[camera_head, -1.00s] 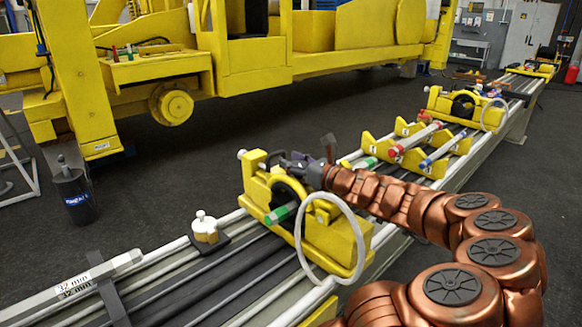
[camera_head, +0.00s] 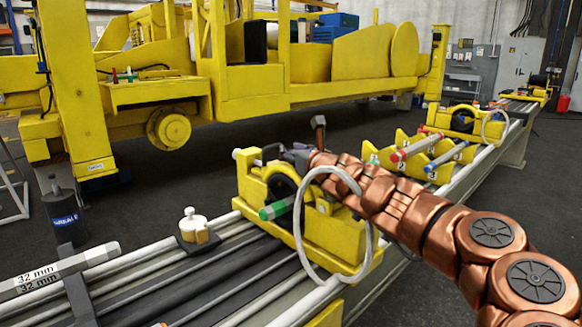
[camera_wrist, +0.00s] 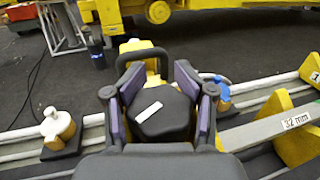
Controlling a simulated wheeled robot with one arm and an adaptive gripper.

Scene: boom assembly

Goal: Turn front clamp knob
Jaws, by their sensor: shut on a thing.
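The front yellow clamp (camera_head: 335,238) stands on the rail bench in the middle of the head view, with a green-ended rod (camera_head: 276,209) in its dark opening. My gripper (camera_head: 290,158) is at the top back of this clamp. In the wrist view, my gripper (camera_wrist: 158,112) has its two purple-padded fingers on either side of a black rounded knob (camera_wrist: 165,122) with a white label, and is shut on it. The knob's far side and its turn angle cannot be told. In the head view my gripper and the clamp hide the knob.
A pale hose loop (camera_head: 303,240) hangs by the clamp, close to my arm. A white-topped fitting (camera_head: 194,222) and a 32 mm bar (camera_head: 65,270) lie left along the bench. Yellow numbered holders (camera_head: 440,166) and another clamp (camera_head: 462,124) stand farther right. Dark floor lies behind the bench.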

